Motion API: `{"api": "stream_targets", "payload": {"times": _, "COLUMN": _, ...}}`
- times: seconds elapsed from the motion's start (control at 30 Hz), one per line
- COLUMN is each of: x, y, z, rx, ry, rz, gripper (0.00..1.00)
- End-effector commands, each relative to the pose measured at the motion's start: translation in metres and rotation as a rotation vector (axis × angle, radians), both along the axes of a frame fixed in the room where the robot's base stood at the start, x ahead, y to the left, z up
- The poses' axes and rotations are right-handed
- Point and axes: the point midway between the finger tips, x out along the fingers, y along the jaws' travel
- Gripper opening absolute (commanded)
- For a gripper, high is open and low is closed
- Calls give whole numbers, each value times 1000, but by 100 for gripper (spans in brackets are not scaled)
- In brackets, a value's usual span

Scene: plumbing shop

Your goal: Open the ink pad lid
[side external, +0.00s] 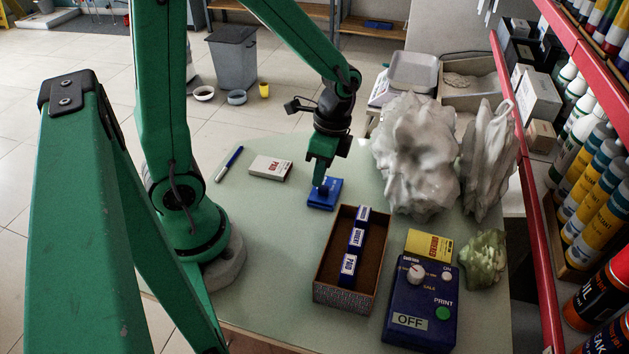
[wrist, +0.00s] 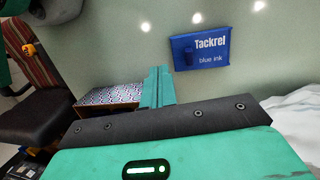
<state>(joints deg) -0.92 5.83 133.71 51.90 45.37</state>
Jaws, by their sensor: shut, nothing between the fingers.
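The ink pad (side external: 330,199) is a flat blue case lying on the pale green table, behind the open box. Its lid looks closed. In the wrist view my green gripper fingers (wrist: 157,88) are together and empty, below and left of the pad in the picture.
An open box (side external: 331,248) with blue stamps stands in front of the pad. A blue machine (side external: 420,305) marked OFF and a yellow box (side external: 428,244) are front right. White rocks (side external: 415,155) stand right. A white pack (side external: 270,167) and a blue pen (side external: 229,163) lie left.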

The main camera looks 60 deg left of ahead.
Motion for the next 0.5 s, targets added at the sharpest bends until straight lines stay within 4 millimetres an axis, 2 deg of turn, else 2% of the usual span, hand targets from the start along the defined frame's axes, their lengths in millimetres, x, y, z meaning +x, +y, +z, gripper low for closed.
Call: {"api": "stream_targets", "payload": {"times": 0.5, "x": -1, "y": 0, "z": -52, "rx": 0, "ry": 4, "rz": 1, "gripper": 0}}
